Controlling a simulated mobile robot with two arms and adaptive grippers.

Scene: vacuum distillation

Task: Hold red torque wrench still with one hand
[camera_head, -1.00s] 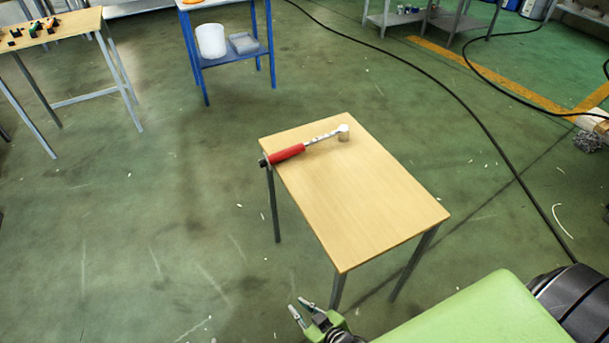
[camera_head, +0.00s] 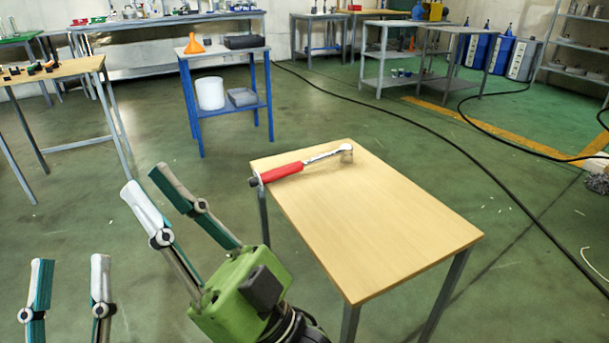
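The red torque wrench (camera_head: 283,172) lies on the far end of a small wooden table (camera_head: 385,220). Its red handle points left, with the black end at the table's left edge, and its silver head is toward the right. My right gripper (camera_head: 145,181) is open and empty, left of the table and apart from the wrench, its fingers pointing up and left. My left gripper (camera_head: 70,260) is open and empty at the bottom left, fingers pointing up, farther from the wrench. Its base is out of frame.
A blue-framed stand (camera_head: 195,105) with an orange funnel and white bucket stands behind. Another wooden table (camera_head: 60,70) with small parts is at far left. A black cable (camera_head: 440,130) crosses the floor at right. The small table's near part is clear.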

